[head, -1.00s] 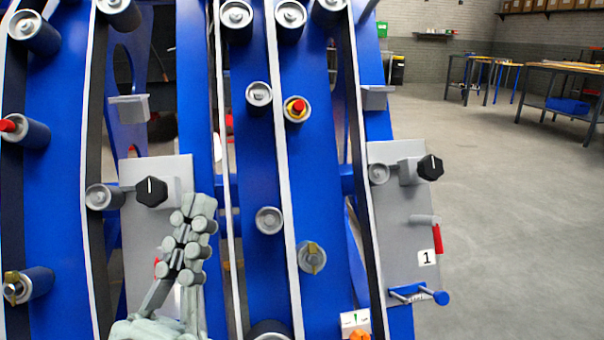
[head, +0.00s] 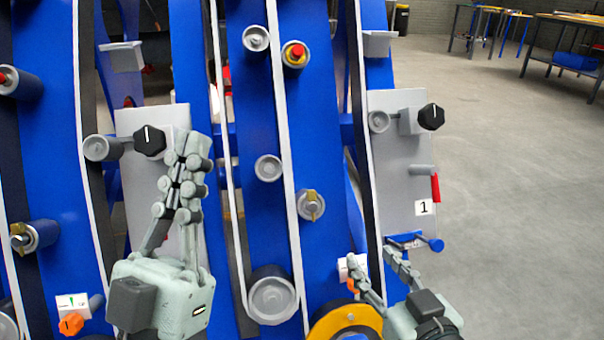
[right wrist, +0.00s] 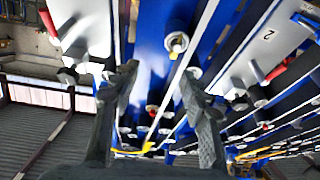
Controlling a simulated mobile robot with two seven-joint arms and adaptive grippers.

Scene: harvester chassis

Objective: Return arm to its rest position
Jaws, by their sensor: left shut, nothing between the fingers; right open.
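My left gripper (head: 181,185) is in the head view, in front of the left grey panel (head: 140,118) and just below its black knob (head: 150,140). Its fingers are closed together with nothing between them. My right gripper (head: 375,268) is at the lower right of the head view, below the grey panel marked 1 (head: 398,165), with its fingers spread apart. In the right wrist view its two fingers (right wrist: 158,85) stand wide apart and nothing is between them. I cannot tell whether either gripper touches the machine.
The blue chassis (head: 318,130) carries several grey rollers, belts, a red-tipped button (head: 296,53) and a yellow disc (head: 345,322). A red handle (head: 435,187) and a blue-ended lever (head: 436,244) stick out on the right panel. Open floor (head: 510,200) lies right; workbenches (head: 565,40) stand behind.

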